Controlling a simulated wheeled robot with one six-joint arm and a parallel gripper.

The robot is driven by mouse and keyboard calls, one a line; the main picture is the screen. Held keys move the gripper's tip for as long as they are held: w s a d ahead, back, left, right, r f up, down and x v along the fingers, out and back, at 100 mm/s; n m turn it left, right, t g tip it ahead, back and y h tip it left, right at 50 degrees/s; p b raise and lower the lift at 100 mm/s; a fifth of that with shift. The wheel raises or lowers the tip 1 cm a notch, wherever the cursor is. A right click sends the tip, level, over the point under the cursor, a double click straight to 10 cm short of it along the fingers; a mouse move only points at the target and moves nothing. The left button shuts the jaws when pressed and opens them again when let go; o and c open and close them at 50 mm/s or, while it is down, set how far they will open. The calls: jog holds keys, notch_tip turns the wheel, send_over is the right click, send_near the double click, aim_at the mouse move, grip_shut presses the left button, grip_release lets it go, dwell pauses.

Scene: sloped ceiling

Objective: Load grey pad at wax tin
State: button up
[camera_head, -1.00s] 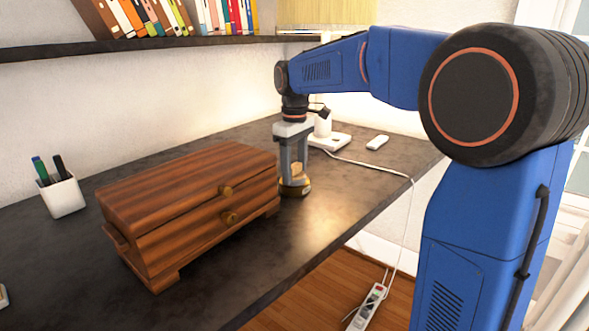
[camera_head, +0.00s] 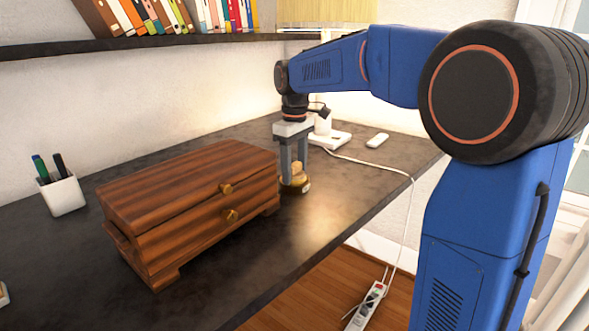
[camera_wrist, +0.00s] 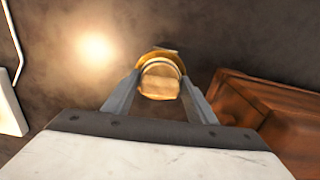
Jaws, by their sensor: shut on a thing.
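My gripper (camera_head: 294,172) points down at the desk, just right of the wooden chest. In the wrist view its two grey fingers (camera_wrist: 160,92) are shut on a round tan, wood-like piece, apparently the pad's handle (camera_wrist: 160,80). The handle also shows between the fingers in the head view (camera_head: 297,169). A round gold-and-dark tin, apparently the wax tin (camera_head: 302,187), is right below it on the desk. Its gold rim (camera_wrist: 173,57) shows behind the handle in the wrist view. No grey pad face is visible. I cannot tell whether the pad touches the wax.
The wooden chest (camera_head: 190,200) with brass knobs stands close on the left. A white lamp base (camera_head: 331,140), a small white object (camera_head: 377,140) and a cable lie behind on the right. A white pen cup (camera_head: 62,194) stands far left. The desk's front edge is near.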

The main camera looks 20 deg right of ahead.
aim_at(294, 164)
dwell(0.4)
jog(key=shift+r, duration=3.45)
